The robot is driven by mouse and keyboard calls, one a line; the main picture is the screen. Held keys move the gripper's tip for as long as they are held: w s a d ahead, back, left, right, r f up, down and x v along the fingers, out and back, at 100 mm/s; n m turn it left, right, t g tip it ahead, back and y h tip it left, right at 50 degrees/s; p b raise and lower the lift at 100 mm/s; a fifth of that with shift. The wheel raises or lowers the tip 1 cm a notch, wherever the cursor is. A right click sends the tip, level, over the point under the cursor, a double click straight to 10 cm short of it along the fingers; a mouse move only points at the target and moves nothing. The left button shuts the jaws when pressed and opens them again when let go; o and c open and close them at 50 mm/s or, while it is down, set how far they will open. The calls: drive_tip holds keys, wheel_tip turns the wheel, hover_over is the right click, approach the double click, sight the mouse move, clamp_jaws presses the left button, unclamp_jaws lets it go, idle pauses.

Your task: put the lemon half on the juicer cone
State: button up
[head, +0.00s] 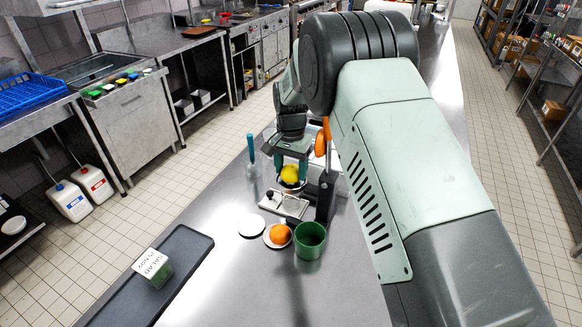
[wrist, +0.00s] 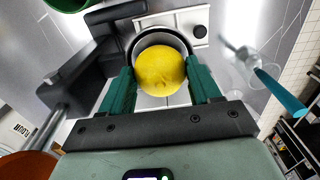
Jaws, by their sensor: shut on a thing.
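The yellow lemon half (head: 290,173) is between the green fingers of my gripper (head: 291,166), which is shut on it. In the wrist view the lemon (wrist: 160,70) fills the gap between the fingertips, its rounded yellow side facing the camera. The juicer (head: 284,205) has a pale metal base with a dark knob and a dark upright post. In the wrist view a round metal cup (wrist: 160,39) of the juicer shows around the lemon's edge, beyond it. The lemon hides the cone, so I cannot tell whether they touch.
An orange fruit (head: 279,234) sits on a small white dish, beside a green cup (head: 310,241) and an empty white disc (head: 251,226). A blue-handled tool (head: 251,149) stands left of the juicer. A dark tray (head: 182,251) holds a labelled green container (head: 154,268). Bare counter lies between.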

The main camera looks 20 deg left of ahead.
sight(291, 167)
drive_tip(key=shift+f, duration=0.55)
drive_tip(key=o, duration=1.2)
wheel_tip(291, 167, up, 13)
drive_tip(key=shift+r, duration=0.1)
